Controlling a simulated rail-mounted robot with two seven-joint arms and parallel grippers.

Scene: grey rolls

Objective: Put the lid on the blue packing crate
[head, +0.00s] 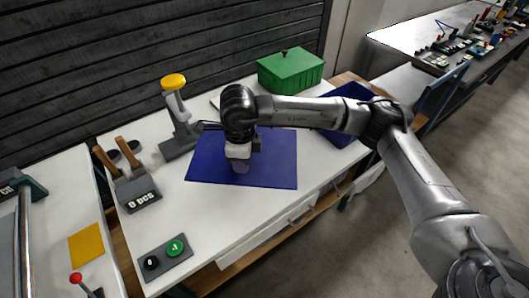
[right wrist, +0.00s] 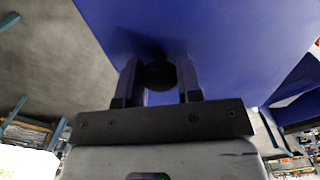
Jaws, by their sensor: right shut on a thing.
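The blue lid (head: 278,160) is a flat rectangular panel over the white table, in front of the lever tool. My right gripper (head: 240,165) is above its middle, pointing down. In the right wrist view its fingers are shut on the dark round knob (right wrist: 160,75) of the lid (right wrist: 225,35). I cannot tell whether the lid touches the table. The open blue packing crate (head: 350,91) stands at the table's right end, partly hidden behind my right arm. My left gripper is not in view.
A green box (head: 291,70) with a black knob stands at the back. A lever tool with a yellow knob (head: 174,81) stands behind the lid. A wooden-handled holder (head: 137,190) and a button box (head: 165,258) are left. The table's front right is clear.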

